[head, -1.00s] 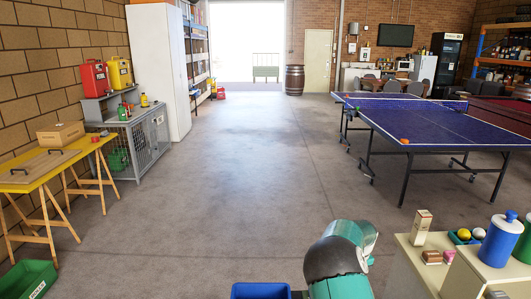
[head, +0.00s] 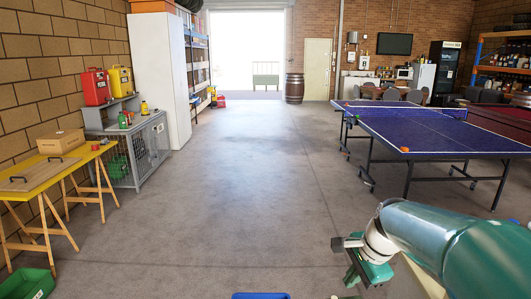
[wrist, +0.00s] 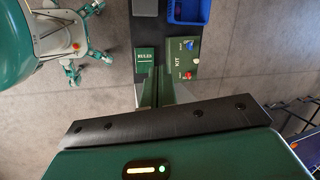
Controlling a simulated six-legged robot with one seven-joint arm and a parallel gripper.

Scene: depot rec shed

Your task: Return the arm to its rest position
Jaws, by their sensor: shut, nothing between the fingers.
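My arm reaches in from the lower right of the head view, bent at a joint near the bottom. My gripper shows in the wrist view (wrist: 157,72) as two slim green fingers held together, with nothing between them. In the head view the fingers are not clearly visible.
A blue bin (wrist: 188,10) lies beyond the boxes; its rim shows in the head view (head: 260,296). A blue ping-pong table (head: 435,128) stands right. A yellow trestle table (head: 55,170) and a green crate (head: 27,284) are left. The middle floor is clear.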

